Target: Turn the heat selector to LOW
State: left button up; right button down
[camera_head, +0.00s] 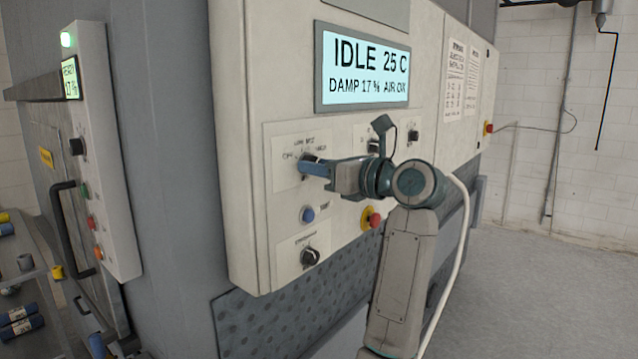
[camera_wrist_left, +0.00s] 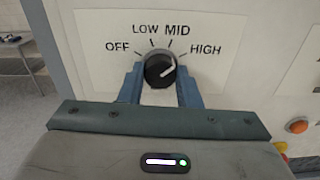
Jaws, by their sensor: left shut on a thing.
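The heat selector is a round black knob (camera_wrist_left: 160,69) on a white label plate marked OFF, LOW, MID and HIGH in the left wrist view. Its white pointer line aims up and right, toward the HIGH mark. My left gripper (camera_wrist_left: 160,88) is shut on the knob, with one blue finger at each side of it. In the head view the left gripper (camera_head: 311,165) reaches in to the panel from the right, and its fingers hide most of the knob. My right gripper is in neither view.
The display (camera_head: 363,72) above reads IDLE, 25 C, DAMP 17 %, AIR OK. Below the selector are a blue button (camera_head: 307,214) and another black knob (camera_head: 310,257). A red button (camera_head: 371,218) is close under my left wrist. Open floor lies to the right.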

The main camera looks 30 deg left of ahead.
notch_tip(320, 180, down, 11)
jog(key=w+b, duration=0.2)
jog(key=b, duration=0.9)
pick_arm(q)
jog(key=shift+n+b, duration=1)
jog(key=shift+n, duration=5.8)
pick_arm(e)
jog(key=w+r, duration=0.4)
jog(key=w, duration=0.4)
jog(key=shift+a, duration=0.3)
pick_arm(q)
jog(key=o, duration=1)
jog(key=shift+c, duration=0.2)
